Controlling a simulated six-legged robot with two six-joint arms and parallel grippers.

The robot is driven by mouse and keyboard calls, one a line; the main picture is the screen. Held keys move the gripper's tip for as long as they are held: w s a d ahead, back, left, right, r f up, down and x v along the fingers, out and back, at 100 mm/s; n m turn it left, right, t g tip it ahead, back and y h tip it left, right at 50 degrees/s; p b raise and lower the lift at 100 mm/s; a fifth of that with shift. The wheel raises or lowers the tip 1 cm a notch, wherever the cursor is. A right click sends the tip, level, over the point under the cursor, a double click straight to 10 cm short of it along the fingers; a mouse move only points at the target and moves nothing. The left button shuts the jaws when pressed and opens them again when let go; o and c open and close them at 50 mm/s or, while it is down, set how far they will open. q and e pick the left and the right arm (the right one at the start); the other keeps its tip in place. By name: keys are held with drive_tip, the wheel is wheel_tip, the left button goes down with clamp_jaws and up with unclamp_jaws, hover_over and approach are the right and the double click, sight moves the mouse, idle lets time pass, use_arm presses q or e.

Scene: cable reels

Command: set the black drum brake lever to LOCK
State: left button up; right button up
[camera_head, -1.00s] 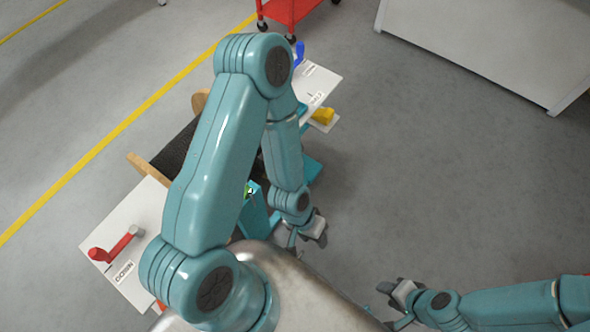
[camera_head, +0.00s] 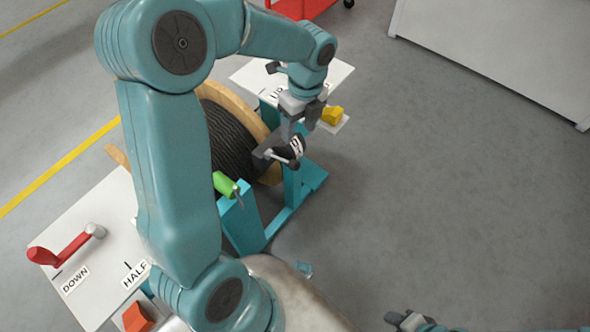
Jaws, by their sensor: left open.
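The black drum (camera_head: 232,140), wound with dark cable between wooden flanges, sits on a teal stand (camera_head: 245,222) in the head view. A dark lever-like part with a silver shaft (camera_head: 281,155) and a white-marked piece (camera_head: 298,148) is at the drum's right side. I cannot read the marking or tell the lever's setting. My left gripper (camera_head: 298,128) is open, pointing down just above this part. I cannot tell whether it touches. A green handle (camera_head: 225,184) is on the stand's near side. My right gripper (camera_head: 405,321) is partly cut off at the bottom edge.
A white panel (camera_head: 95,215) at left carries a red crank (camera_head: 62,248) and DOWN and HALF labels. An orange piece (camera_head: 137,318) is below it. Another panel (camera_head: 335,80) and a yellow block (camera_head: 333,115) are behind my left gripper. Open floor lies to the right.

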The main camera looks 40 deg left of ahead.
sight(295, 161)
use_arm(q)
drive_tip(key=f+b, duration=0.1)
drive_tip(key=f, duration=0.4)
drive_tip(key=s+f+b, duration=0.1)
drive_tip(key=f, duration=0.4)
drive_tip(key=f+b, duration=0.2)
drive_tip(key=f, duration=0.3)
drive_tip(key=shift+s+f, duration=0.15)
drive_tip(key=shift+s, duration=0.15)
clamp_jaws()
